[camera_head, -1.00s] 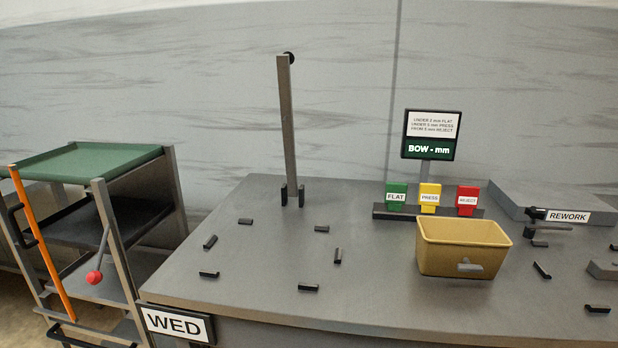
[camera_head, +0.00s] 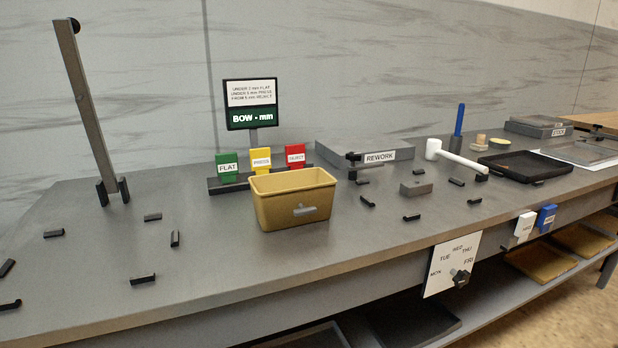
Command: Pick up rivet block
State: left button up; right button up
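No block in view carries a rivet label. A small grey block (camera_head: 416,188) with a small mark on top lies on the bench right of the tan bin; I cannot tell for certain that it is the rivet block. A wide, flat grey block labelled REWORK (camera_head: 340,156) lies behind it. Another grey block (camera_head: 538,127) with a label too small to read lies at the far right. Neither of my grippers is in view.
The tan bin (camera_head: 293,198) stands before the FLAT, PRESS and REJECT tags. Several black clips dot the grey bench (camera_head: 240,260). A day dial (camera_head: 452,264) hangs in front.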

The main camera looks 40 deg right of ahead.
aim_at(418, 187)
jog(key=z, duration=1.75)
